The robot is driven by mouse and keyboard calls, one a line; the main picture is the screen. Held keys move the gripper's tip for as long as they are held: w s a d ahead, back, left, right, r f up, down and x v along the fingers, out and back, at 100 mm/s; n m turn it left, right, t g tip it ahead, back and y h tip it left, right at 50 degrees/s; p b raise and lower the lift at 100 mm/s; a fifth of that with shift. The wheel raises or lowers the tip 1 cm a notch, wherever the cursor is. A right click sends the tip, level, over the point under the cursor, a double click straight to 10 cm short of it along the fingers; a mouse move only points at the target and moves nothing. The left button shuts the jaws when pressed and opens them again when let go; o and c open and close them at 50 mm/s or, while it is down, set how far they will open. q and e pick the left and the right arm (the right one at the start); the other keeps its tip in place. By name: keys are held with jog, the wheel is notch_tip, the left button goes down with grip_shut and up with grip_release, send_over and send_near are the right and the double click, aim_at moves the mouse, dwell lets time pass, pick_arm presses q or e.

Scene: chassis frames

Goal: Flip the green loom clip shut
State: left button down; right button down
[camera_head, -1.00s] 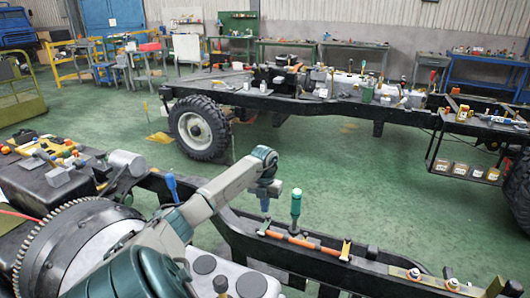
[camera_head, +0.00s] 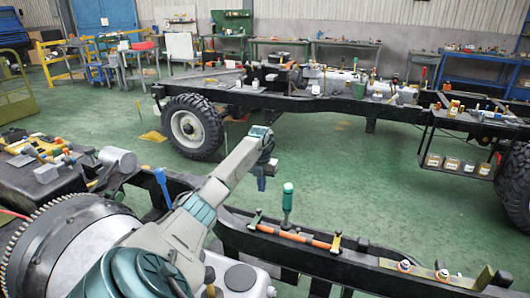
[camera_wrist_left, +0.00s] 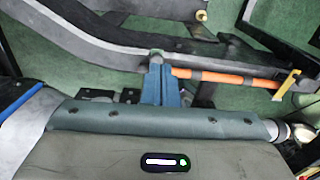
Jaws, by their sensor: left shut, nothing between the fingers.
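An orange loom tube (camera_head: 293,236) runs along the near chassis rail. A small green clip (camera_head: 256,216) stands at its left end, and a yellow clip (camera_head: 336,243) at its right end. My left gripper (camera_head: 262,184) is above and slightly right of the green clip, apparently apart from it. In the left wrist view its blue fingers (camera_wrist_left: 161,86) are together and empty. Whether the green clip's flap is fully closed is too small to tell. My right gripper is out of view.
A green-handled screwdriver (camera_head: 288,197) stands upright just behind the tube. A blue-handled tool (camera_head: 162,184) stands on the rail further left. Brass-coloured fittings (camera_head: 405,266) lie on the rail at right. Green floor separates the second chassis (camera_head: 300,97).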

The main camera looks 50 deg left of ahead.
pick_arm(q)
jog(key=w, duration=0.1)
jog(key=a, duration=0.1)
jog(key=w+b, duration=0.1)
jog(key=shift+w+a+f, duration=0.25)
jog(key=shift+w+f, duration=0.1)
jog(key=shift+f, duration=0.05)
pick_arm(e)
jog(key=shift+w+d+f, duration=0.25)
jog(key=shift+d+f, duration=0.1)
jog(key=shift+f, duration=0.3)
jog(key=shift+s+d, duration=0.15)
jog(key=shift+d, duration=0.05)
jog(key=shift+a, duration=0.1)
